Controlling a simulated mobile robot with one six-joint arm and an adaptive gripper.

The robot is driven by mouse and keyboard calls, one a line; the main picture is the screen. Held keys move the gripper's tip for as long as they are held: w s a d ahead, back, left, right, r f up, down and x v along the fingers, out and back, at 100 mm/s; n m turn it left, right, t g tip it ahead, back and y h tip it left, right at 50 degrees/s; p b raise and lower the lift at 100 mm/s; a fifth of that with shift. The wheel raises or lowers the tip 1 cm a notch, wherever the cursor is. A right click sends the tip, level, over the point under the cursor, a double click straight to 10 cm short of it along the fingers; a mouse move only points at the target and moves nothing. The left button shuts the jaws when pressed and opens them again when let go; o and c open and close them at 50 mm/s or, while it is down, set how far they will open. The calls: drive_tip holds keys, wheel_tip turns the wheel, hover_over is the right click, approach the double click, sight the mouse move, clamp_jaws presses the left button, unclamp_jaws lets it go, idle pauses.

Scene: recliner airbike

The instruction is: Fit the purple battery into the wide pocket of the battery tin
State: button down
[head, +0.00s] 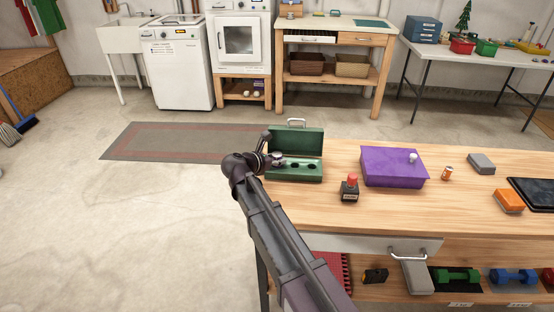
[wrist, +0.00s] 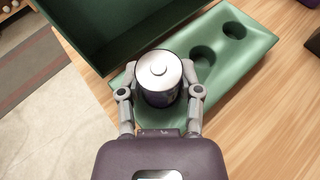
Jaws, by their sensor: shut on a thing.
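The battery tin (head: 311,177) is a green box with its lid open, near the left end of the wooden bench. In the wrist view its green tray (wrist: 258,42) shows two round pockets to the right of the battery. My gripper (head: 277,159) is shut on the purple battery (wrist: 159,82), one finger on each side. The battery looks upright, with its silver end facing the camera and little of its dark purple side showing. It is over the left part of the tray. What lies under it is hidden, and I cannot tell whether it is in a pocket.
On the bench right of the tin are a dark bottle with a red cap (head: 349,188), a purple box (head: 393,168), a small orange-and-white cylinder (head: 447,173), a grey block (head: 481,163) and an orange block (head: 508,201). The tin's raised lid (wrist: 110,30) stands close behind my gripper.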

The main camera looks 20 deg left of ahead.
sight(277, 153)
drive_tip(key=shift+f, duration=0.35)
drive_tip(key=shift+c, duration=1)
unclamp_jaws()
drive_tip(key=shift+r, duration=0.1)
drive_tip(key=shift+r, duration=0.2)
wheel_tip(277, 153, up, 9)
drive_tip(key=p, duration=0.8)
drive_tip(key=shift+f+p, duration=0.15)
drive_tip(key=shift+p, duration=0.25)
